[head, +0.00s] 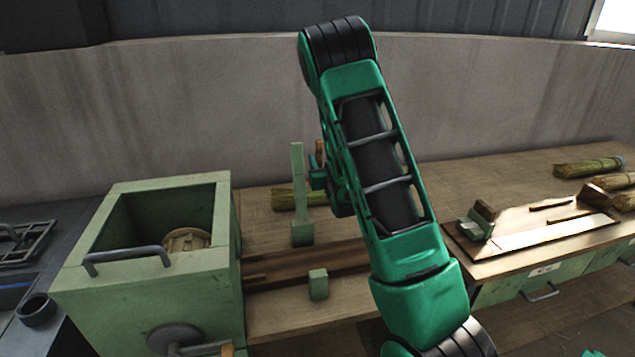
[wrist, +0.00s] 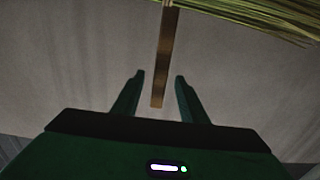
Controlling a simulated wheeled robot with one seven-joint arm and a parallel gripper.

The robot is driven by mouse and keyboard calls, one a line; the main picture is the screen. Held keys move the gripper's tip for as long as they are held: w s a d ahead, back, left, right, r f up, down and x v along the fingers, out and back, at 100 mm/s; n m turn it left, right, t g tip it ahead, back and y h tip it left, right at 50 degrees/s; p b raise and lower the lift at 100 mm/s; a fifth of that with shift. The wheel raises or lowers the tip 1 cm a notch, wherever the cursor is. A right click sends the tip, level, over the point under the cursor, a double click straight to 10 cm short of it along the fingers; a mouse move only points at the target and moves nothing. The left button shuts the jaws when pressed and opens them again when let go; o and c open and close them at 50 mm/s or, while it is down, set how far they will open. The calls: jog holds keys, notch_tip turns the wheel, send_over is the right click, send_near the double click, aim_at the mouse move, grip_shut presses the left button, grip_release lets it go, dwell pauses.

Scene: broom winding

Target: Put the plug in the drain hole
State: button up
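I cannot pick out a plug or a drain hole for certain in either view. My gripper (wrist: 159,76) is open, its two dark green fingers apart in the wrist view. A narrow brown wooden strip (wrist: 167,45) shows between the fingertips, with a gap on each side; I cannot tell its distance. In the head view my green arm hides most of the gripper and part of the bench behind it. The green box (head: 205,300) at the left is open on top, with a round wooden piece (head: 187,238) inside; its floor is largely hidden.
A green upright post (head: 299,190) and a small green block (head: 318,284) stand by the wooden rails (head: 275,263). A straw bundle (head: 287,200) lies behind. A wooden board (head: 550,233) is at the right, with more bundles (head: 588,167) beyond. A dark grating (head: 22,245) lies far left.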

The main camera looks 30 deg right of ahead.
jog(key=x, duration=0.7)
jog(key=shift+w+r, duration=0.1)
grip_shut()
dwell(1.4)
